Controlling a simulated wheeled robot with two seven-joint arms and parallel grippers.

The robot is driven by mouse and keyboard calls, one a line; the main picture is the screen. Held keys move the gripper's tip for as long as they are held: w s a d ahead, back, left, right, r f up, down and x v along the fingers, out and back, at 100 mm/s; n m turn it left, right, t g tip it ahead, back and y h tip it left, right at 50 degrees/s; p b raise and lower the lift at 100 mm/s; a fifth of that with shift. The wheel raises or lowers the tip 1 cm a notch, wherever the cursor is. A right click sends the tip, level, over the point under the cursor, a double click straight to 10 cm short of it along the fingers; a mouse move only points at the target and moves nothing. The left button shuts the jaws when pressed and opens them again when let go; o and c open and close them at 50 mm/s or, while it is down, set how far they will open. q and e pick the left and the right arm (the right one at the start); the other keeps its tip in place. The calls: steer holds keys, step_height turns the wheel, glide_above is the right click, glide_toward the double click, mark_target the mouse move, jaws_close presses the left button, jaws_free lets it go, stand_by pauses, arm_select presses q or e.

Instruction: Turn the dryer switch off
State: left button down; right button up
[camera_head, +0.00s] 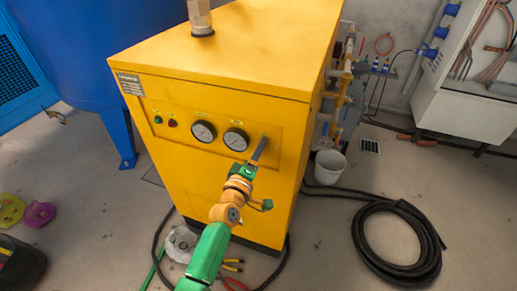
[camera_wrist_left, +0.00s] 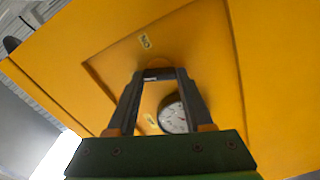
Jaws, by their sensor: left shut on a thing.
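The yellow dryer cabinet (camera_head: 190,185) stands in the middle of the head view, with a recessed control panel on its front. My left gripper (camera_head: 262,142) reaches up to the right end of this panel, right of the gauges. In the left wrist view its fingers (camera_wrist_left: 158,76) close in on the dark dryer switch (camera_wrist_left: 158,71) and are shut on it, below a small yellow label (camera_wrist_left: 145,41). The fingers hide most of the switch, so I cannot tell its setting. My right gripper is not in view.
Two round gauges (camera_head: 203,131) (camera_head: 236,139) and a green (camera_head: 158,119) and a red button (camera_head: 172,123) sit left of the gripper. A white bucket (camera_head: 329,167) and a coiled black hose (camera_head: 408,245) are on the floor at right. A blue tank (camera_head: 95,50) stands at left.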

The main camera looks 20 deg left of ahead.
arm_select(q)
steer(key=shift+f+n, duration=0.1)
steer(key=shift+n, duration=1.9)
steer(key=c, duration=0.6)
jaws_free()
steer(key=shift+s, duration=0.1)
steer(key=s, duration=0.7)
steer(key=shift+a+p, duration=0.15)
steer(key=shift+p, duration=0.2)
